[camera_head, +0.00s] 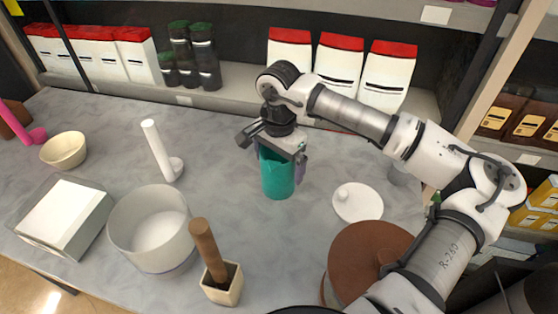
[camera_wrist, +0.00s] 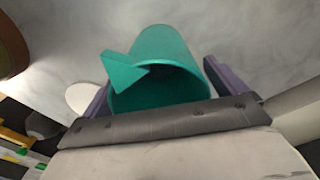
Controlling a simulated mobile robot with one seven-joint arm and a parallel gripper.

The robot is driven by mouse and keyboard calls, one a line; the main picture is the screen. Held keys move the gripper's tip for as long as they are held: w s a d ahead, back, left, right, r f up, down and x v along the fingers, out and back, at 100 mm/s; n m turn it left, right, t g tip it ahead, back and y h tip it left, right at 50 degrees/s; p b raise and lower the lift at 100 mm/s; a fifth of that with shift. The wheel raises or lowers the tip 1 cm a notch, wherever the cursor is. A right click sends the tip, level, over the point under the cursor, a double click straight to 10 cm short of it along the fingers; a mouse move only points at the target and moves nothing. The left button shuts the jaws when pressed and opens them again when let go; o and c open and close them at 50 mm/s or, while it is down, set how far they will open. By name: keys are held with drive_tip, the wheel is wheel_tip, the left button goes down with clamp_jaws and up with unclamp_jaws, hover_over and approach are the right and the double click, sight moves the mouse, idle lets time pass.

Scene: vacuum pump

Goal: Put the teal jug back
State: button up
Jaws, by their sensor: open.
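The teal jug (camera_head: 277,177) stands upright on the grey marbled table, just below my gripper (camera_head: 282,158). In the wrist view the jug (camera_wrist: 165,60) shows its open rim and a pointed spout or handle at its left. My gripper (camera_wrist: 168,88) has its purple fingers spread, one at each side of the jug's upper part. I cannot tell whether either finger touches the wall. The gripper's body hides part of the rim in the head view.
A white lid (camera_head: 357,202) lies right of the jug, near a brown round lid (camera_head: 366,262). Shelves with bags (camera_head: 338,63) line the back.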

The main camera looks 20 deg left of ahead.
wheel_tip(320, 180, up, 12)
drive_tip(key=b, duration=0.2)
drive_tip(key=shift+r+b, duration=0.15)
drive_tip(key=shift+b, duration=0.25)
